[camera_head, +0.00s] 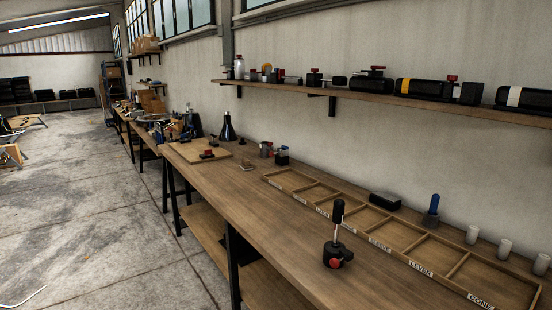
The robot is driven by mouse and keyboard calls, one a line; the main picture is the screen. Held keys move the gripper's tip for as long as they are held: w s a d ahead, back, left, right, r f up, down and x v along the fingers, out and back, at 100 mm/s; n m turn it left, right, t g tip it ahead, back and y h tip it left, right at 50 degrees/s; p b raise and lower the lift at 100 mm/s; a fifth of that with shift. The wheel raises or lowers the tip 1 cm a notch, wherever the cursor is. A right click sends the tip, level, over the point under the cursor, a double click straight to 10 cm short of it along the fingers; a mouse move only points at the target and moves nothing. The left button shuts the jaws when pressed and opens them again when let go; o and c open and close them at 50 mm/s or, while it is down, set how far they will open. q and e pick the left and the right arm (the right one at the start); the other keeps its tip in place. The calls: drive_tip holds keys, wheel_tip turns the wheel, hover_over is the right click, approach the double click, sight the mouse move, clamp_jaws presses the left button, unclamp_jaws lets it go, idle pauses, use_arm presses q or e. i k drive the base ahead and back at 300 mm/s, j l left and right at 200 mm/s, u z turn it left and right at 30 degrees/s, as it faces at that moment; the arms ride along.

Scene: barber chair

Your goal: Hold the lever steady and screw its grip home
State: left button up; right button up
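On the workbench (310,235), near its front edge, stands a black base with a red knob (336,255). A thin pale lever (337,232) rises from the base, close to upright. A black grip (338,212) sits at the lever's top; I cannot tell how far it is screwed on. Neither of my grippers is in view, and nothing touches the lever or grip.
A shallow wooden tray (465,289) with labelled compartments, including LEVER and CONE, lies behind the lever. Behind it stand a blue-topped dark piece (432,212), a black box (385,201) and white cylinders (472,235). A loaded shelf (350,94) overhangs. Concrete floor (110,200) is open at left.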

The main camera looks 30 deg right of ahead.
sight(337, 216)
drive_tip(key=i+z, duration=0.25)
drive_tip(key=i, duration=0.2)
drive_tip(key=i+j+z, duration=0.25)
drive_tip(key=i, duration=0.25)
